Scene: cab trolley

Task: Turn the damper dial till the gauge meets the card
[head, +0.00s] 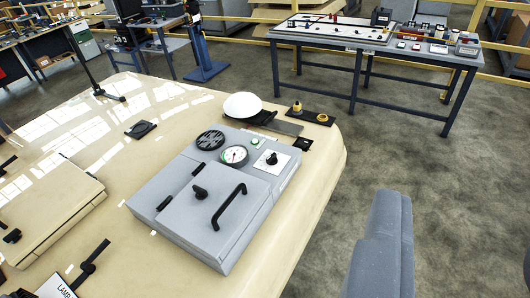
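A round white gauge (234,155) with a dark rim is set in the top of a grey box (190,165) on the cream panel. Its needle and marks are too small to read. To its right, a black dial knob (272,158) sits on a white square plate (276,160); I take it for the damper dial. No card with a readable gauge setting shows. A blue-grey part (385,245), seemingly of my gripper, stands at the lower right, apart from the dial. Its fingertips cannot be made out clearly.
The box also has a lid (205,222) with a raised black handle (228,204), a knob, and a round vent (210,140). A white dome (242,106) stands behind. A workbench (375,50) is at the back right. Floor right of the panel is free.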

